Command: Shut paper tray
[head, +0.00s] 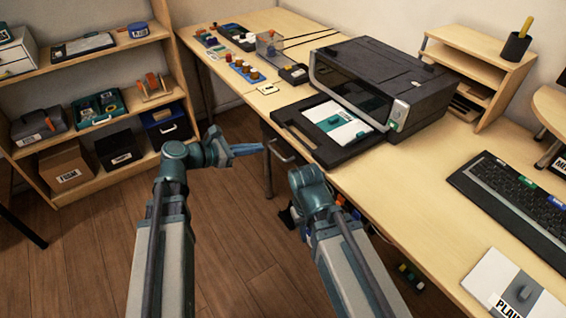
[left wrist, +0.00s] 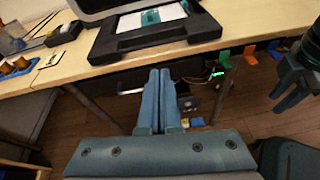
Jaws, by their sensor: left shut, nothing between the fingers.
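The black paper tray (head: 300,145) sticks out from the front of the dark printer (head: 375,85) on the desk. White paper with a teal piece (head: 337,122) lies in it. In the left wrist view the tray (left wrist: 110,45) is straight ahead, above the fingertips in the picture. My left gripper (head: 260,148) is shut and empty, just left of the tray's front edge, with no clear contact. It also shows in the left wrist view (left wrist: 160,75). My right gripper (left wrist: 285,85) is at the right of the left wrist view; its jaw gap is unclear, and its fingers are mostly hidden in the head view.
A desk drawer with a handle (head: 282,153) sits below the tray. A keyboard (head: 515,200) lies at the right. A wooden shelf (head: 150,95) with bins is at the left.

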